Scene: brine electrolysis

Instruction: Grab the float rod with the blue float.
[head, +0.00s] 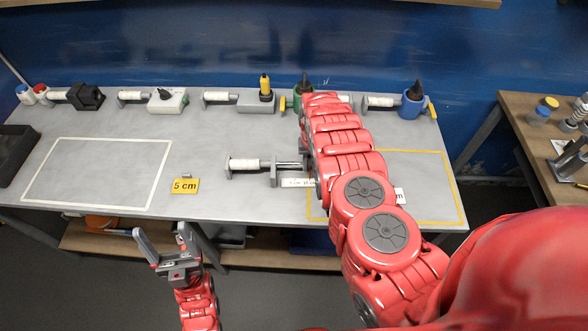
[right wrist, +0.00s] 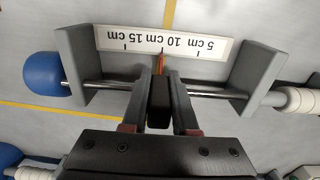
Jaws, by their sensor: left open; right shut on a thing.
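The float rod (right wrist: 108,85) is a thin metal rod running through two grey upright plates (right wrist: 80,65) (right wrist: 257,72). Its blue float (right wrist: 42,74) is at the left end in the right wrist view. My right gripper (right wrist: 162,92) is shut on the rod between the plates, near a red and yellow pointer. A white scale (right wrist: 165,42) marked 5, 10 and 15 cm lies alongside. In the head view, my right arm hides the float and most of the right gripper. My left gripper (head: 162,236) is open and empty, in front of the table edge.
A yellow "5 cm" card (head: 185,186) stands near the front edge of the grey table. A white-outlined area (head: 98,140) at left is empty. Several devices with white rolls line the back, including a blue one (head: 411,106). A wooden table (head: 515,105) stands at right.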

